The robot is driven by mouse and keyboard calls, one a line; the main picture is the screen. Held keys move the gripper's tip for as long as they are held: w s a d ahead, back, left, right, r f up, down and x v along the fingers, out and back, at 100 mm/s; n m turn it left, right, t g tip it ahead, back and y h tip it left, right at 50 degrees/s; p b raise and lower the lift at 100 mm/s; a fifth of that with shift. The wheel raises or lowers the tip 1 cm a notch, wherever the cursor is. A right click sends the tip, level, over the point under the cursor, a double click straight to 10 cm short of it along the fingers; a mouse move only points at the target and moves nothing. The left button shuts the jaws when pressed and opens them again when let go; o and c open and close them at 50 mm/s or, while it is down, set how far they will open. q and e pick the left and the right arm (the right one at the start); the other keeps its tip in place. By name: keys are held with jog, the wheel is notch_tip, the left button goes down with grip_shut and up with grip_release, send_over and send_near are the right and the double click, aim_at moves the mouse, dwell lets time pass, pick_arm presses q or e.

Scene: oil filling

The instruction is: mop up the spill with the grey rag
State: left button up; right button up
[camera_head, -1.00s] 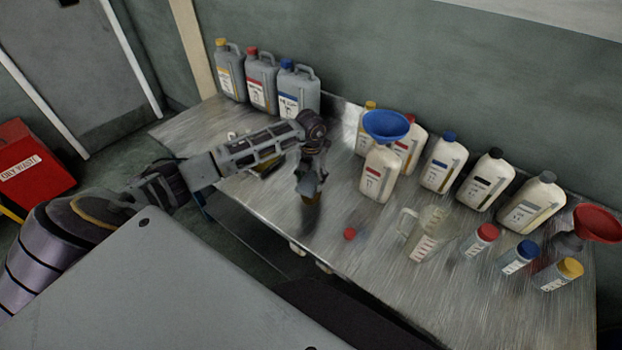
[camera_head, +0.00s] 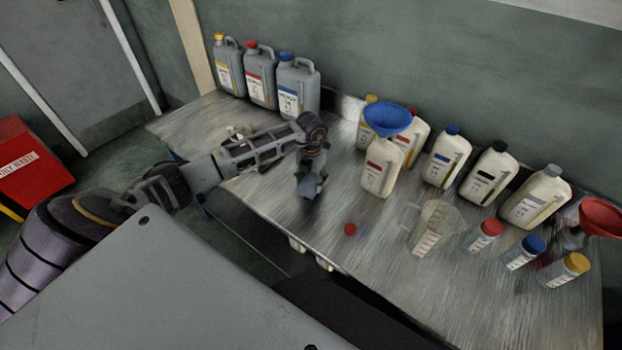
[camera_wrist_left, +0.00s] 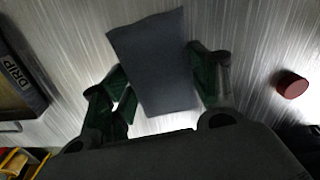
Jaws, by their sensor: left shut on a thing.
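My left gripper (camera_head: 311,178) is low over the metal bench, left of the cream bottles. In the left wrist view its green fingers (camera_wrist_left: 162,90) are shut on the grey rag (camera_wrist_left: 158,48). The rag is a flat dark-grey piece that sticks out past the fingertips over the bench. In the head view the rag (camera_head: 309,190) shows as a small blue-grey patch at the fingertips. I cannot make out a clear spill; the bench under the gripper is partly hidden and dark. My right gripper is not in view.
A loose red cap (camera_head: 350,229) lies right of the gripper. A cream bottle (camera_head: 381,172) with a blue funnel (camera_head: 387,119) and a clear jug (camera_head: 430,232) stand further right. Grey cans (camera_head: 298,88) stand behind. A tray marked DRIP (camera_wrist_left: 25,85) is at the wrist view's left.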

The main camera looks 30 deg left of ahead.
pick_arm(q)
jog(key=shift+f+b, duration=0.3)
jog(key=shift+f, duration=0.5)
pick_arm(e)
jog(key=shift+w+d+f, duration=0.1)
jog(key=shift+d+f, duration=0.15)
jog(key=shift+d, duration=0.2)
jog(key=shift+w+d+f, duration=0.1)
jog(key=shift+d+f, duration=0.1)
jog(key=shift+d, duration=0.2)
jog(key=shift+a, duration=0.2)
pick_arm(q)
jog(key=shift+f, duration=0.1)
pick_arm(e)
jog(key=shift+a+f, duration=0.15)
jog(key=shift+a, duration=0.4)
pick_arm(q)
jog(key=shift+f, duration=0.15)
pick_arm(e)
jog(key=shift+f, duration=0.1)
pick_arm(q)
jog(key=shift+f, duration=0.1)
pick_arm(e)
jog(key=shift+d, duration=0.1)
